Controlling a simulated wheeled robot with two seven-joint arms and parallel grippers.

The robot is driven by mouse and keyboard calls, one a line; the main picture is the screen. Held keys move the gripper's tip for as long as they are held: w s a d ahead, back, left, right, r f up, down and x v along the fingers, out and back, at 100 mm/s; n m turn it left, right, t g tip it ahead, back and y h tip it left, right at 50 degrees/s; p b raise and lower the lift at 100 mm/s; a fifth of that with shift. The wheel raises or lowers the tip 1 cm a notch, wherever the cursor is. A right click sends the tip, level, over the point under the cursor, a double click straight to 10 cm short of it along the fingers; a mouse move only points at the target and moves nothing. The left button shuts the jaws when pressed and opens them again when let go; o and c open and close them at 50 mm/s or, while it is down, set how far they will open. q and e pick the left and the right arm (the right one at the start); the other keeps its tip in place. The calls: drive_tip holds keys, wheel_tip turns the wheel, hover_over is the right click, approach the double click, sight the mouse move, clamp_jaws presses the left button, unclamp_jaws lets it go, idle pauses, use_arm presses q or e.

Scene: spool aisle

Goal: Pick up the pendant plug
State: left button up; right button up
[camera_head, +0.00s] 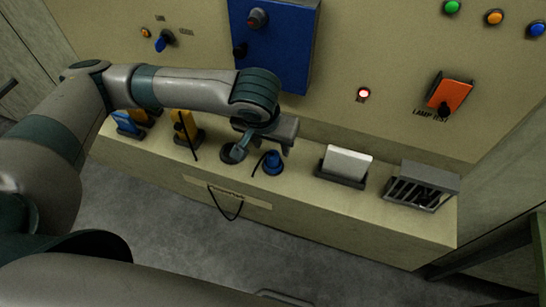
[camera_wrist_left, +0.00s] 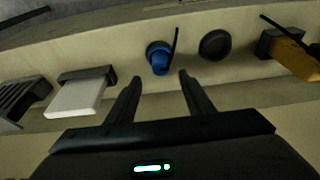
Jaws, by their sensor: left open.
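The pendant plug appears to be the blue plug (camera_head: 272,162) with a short black cable, standing in a dark round seat on the beige ledge. In the left wrist view the blue plug (camera_wrist_left: 159,58) lies just beyond my fingertips, roughly between their lines. My left gripper (camera_head: 262,150) is above the ledge beside the plug, with its fingers pointing down. In the left wrist view my left gripper (camera_wrist_left: 160,77) is open, with nothing held between its fingers. The wrist partly hides the area behind the plug. My right gripper is not in view.
A dark round seat (camera_wrist_left: 214,44) is beside the plug. A white block in a dark holder (camera_head: 346,165) and a slotted grey rack (camera_head: 421,185) stand to the right. A yellow handset (camera_head: 184,125) stands left. A blue box (camera_head: 275,45) juts from the panel behind.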

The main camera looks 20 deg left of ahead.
sight(273, 155)
use_arm(q)
drive_tip(key=shift+f, duration=0.15)
drive_tip(key=shift+w+f+p, duration=0.1)
drive_tip(key=shift+f+p, duration=0.4)
drive_tip(key=shift+f, duration=0.05)
drive_tip(key=p+x, duration=0.1)
drive_tip(key=x, duration=0.2)
drive_tip(key=shift+a+f, duration=0.1)
drive_tip(key=shift+a, duration=0.05)
drive_tip(key=shift+f, duration=0.45)
drive_tip(key=c, duration=1.1)
